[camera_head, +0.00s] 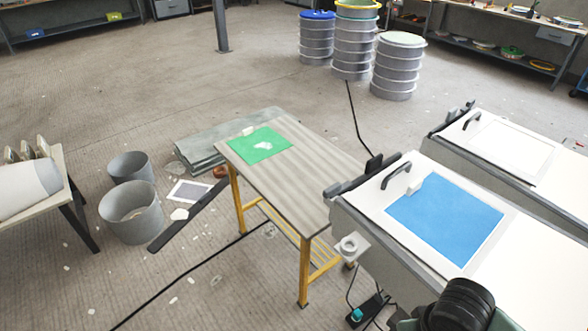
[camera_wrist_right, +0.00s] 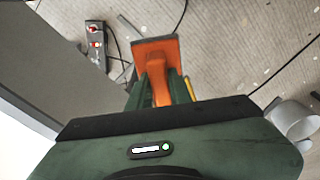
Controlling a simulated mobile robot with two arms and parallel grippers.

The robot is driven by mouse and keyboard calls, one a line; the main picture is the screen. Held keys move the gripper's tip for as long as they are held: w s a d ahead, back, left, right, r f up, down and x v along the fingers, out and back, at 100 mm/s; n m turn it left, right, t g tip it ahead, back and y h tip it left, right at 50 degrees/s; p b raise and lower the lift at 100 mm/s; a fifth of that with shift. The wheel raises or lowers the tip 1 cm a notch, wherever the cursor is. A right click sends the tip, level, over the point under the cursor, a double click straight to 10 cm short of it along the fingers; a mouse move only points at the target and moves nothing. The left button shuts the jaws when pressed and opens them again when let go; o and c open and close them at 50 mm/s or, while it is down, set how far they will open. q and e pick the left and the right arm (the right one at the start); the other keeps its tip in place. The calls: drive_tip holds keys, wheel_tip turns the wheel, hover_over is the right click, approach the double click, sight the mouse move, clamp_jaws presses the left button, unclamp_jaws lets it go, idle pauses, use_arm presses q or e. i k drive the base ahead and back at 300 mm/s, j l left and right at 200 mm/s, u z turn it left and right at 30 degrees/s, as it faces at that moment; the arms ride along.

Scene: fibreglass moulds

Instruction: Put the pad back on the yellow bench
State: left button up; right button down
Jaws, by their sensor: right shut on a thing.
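In the right wrist view, an orange pad (camera_wrist_right: 157,50) with a grey edge is held by its handle between the green fingers of my right gripper (camera_wrist_right: 165,90). The gripper is shut on it, with the floor below. The yellow bench (camera_head: 290,165) stands in the middle of the head view, with yellow legs and a grey striped top. A green sheet (camera_head: 270,152) with a white patch lies at the top's far left end. The near part of the top is bare. The pad and right gripper do not show in the head view. My left gripper is not in view.
A white mould table with a blue panel (camera_head: 445,220) stands close to the bench's right. Grey buckets (camera_head: 130,215) stand on the floor to the left. A dark cable crosses the floor. A power strip (camera_wrist_right: 96,45) lies on the floor in the right wrist view.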

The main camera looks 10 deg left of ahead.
sight(325, 207)
drive_tip(key=i+j, duration=0.15)
drive_tip(key=j, duration=0.15)
drive_tip(key=i+j, duration=0.2)
drive_tip(key=i+j+z, duration=0.1)
drive_tip(key=j, duration=0.3)
drive_tip(key=i+j, duration=0.2)
drive_tip(key=i+j+z, duration=0.15)
drive_tip(key=i+j, duration=0.8)
drive_tip(key=i+z, duration=0.05)
drive_tip(key=i, duration=0.05)
